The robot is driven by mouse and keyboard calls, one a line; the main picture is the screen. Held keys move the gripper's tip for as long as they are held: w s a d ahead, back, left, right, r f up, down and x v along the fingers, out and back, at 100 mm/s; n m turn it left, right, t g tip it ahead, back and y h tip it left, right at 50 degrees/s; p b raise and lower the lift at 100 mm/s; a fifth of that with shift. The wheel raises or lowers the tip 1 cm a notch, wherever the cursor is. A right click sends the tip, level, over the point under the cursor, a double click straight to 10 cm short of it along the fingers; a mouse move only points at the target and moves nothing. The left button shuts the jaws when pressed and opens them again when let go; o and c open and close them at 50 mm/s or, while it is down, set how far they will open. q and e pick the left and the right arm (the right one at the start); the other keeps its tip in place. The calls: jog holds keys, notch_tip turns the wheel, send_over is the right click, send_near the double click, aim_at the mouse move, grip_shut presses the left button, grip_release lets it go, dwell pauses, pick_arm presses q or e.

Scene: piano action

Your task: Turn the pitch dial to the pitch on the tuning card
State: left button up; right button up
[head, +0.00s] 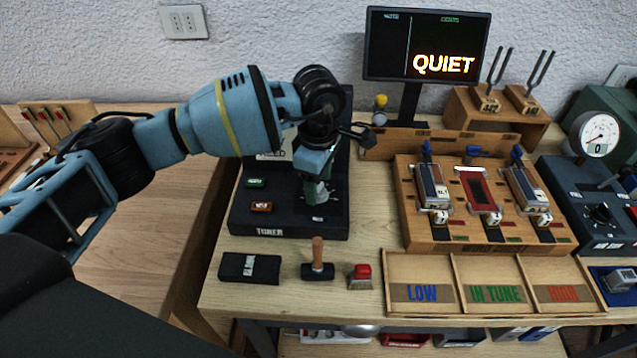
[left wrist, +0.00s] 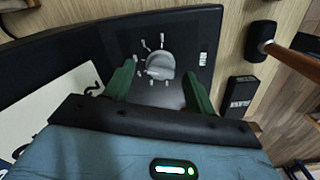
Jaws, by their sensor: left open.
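The pitch dial (left wrist: 160,66) is a round grey knob with light tick marks around it, on the dark tuner panel in the left wrist view. In the head view my gripper mostly hides it on the black tuner box (head: 285,217). A white card (head: 270,156), partly hidden behind my arm, stands at the back of the tuner. A white sheet (left wrist: 45,125) shows at the left of the left wrist view; its writing is not readable. My left gripper (head: 317,192) is open above the dial, its green fingers on either side; contact cannot be told. My right gripper is out of view.
The tuner has a green button (head: 256,183) and a red-brown button (head: 261,207). The monitor (head: 427,45) reads QUIET. A wooden key rig (head: 415,230) stands right.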

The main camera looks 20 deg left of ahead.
aim_at(319, 187)
pick_arm(q)
notch_tip(319, 187, up, 5)
jog(key=shift+r, duration=0.8)
